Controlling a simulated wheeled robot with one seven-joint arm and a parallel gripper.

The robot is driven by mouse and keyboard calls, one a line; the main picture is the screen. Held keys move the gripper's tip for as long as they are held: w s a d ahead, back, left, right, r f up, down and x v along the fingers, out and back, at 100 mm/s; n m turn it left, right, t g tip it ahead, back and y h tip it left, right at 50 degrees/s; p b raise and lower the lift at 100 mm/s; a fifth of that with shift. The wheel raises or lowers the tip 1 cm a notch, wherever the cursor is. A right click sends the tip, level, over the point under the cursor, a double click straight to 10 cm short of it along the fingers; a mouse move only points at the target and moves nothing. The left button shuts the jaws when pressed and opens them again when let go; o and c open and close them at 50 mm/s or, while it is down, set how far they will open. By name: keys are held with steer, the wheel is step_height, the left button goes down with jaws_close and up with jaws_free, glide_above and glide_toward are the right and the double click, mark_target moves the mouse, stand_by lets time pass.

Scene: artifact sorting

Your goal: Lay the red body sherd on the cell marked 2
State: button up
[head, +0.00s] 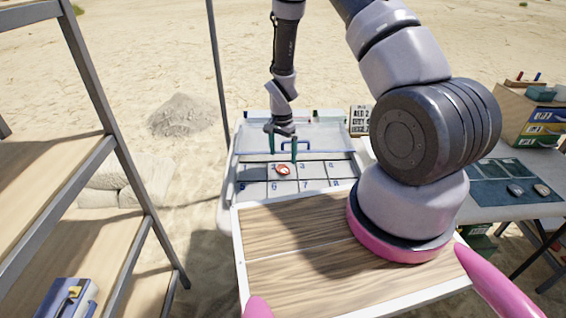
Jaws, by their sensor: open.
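A small red sherd with some white on it (283,169) lies on the cell marked 2, in the top row of the numbered grid (258,188). It sits just right of that cell's number. My gripper (283,157) points down over this cell with its two green fingers apart. The fingertips appear just above and behind the sherd, and I see nothing held between them. Whether a fingertip touches the sherd is too small to tell. The number 1 cell is hard to make out; 3 to 8 show.
A blue handle-like bar (296,144) stands behind the grid, close to my gripper. A lettered sign (360,120) is at the tray's back right. A side table at right holds a dark mat (488,192) with grey pieces. A shelf rack (110,125) stands at left.

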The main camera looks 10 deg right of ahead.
step_height(320, 180, up, 8)
step_height(320, 180, up, 13)
steer(key=t, duration=0.2)
glide_above(282, 168)
steer(key=d, duration=0.2)
steer(key=s+d+r+n+t+y, duration=0.1)
steer(key=s+r, duration=0.1)
steer(key=r, duration=0.5)
steer(key=s+d+r+n, duration=0.1)
steer(key=s+r, duration=0.2)
steer(key=r, duration=0.3)
steer(key=s+d+r+n+t+y, duration=0.1)
steer(key=s+r+n+t, duration=0.2)
steer(key=s+r, duration=1.2)
steer(key=shift+s+d+r+n+t, duration=0.4)
steer(key=shift+s+t, duration=0.3)
steer(key=shift+s, duration=0.85)
